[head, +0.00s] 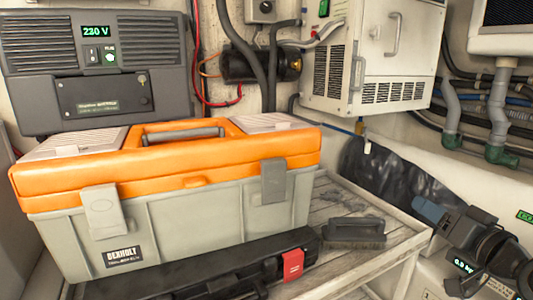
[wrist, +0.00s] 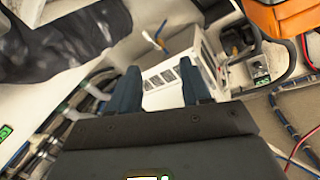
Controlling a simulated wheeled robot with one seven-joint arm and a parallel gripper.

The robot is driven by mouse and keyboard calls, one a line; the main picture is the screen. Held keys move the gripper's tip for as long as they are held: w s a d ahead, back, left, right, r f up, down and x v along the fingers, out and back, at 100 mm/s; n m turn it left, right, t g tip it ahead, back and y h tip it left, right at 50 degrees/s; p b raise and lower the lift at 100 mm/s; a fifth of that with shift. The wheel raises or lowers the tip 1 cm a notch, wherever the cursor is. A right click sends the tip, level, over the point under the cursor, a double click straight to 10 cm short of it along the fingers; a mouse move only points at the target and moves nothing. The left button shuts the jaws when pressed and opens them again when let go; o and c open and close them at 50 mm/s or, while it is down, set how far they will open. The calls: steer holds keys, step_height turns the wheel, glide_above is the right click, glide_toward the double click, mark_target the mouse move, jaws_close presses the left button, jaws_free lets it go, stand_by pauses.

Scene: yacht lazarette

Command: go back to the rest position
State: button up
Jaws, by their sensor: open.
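My gripper (head: 428,209) shows at the lower right of the head view, its blue fingers pointing up and left, past the right end of the workbench. In the wrist view its two blue fingers (wrist: 160,68) stand apart with nothing held between them. Only the distant white cabinet shows behind that gap. My arm folds in at the lower right corner of the head view, partly cut off by the frame edge.
An orange-lidded grey toolbox (head: 200,220) stands on the slatted bench (head: 405,245). A black case with a red latch (head: 250,275) lies in front, and a dark brush-like block (head: 353,232) sits to the right. A white cabinet (head: 365,85) and black sheeting (head: 385,175) are behind.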

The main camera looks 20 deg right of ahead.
steer(key=s+a+f+g, duration=0.2)
steer(key=s+a+f, duration=1.2)
steer(key=a+f, duration=0.1)
steer(key=s+a+r+n+y, duration=0.1)
steer(key=s+a+n, duration=0.2)
steer(key=s, duration=0.7)
steer(key=s+a+r+n+y, duration=0.1)
steer(key=s+a+r+n, duration=0.1)
steer(key=s+a, duration=0.5)
steer(key=shift+s+n, duration=0.9)
steer(key=shift+s, duration=0.85)
steer(key=shift+r, duration=0.1)
steer(key=shift+c, duration=0.2)
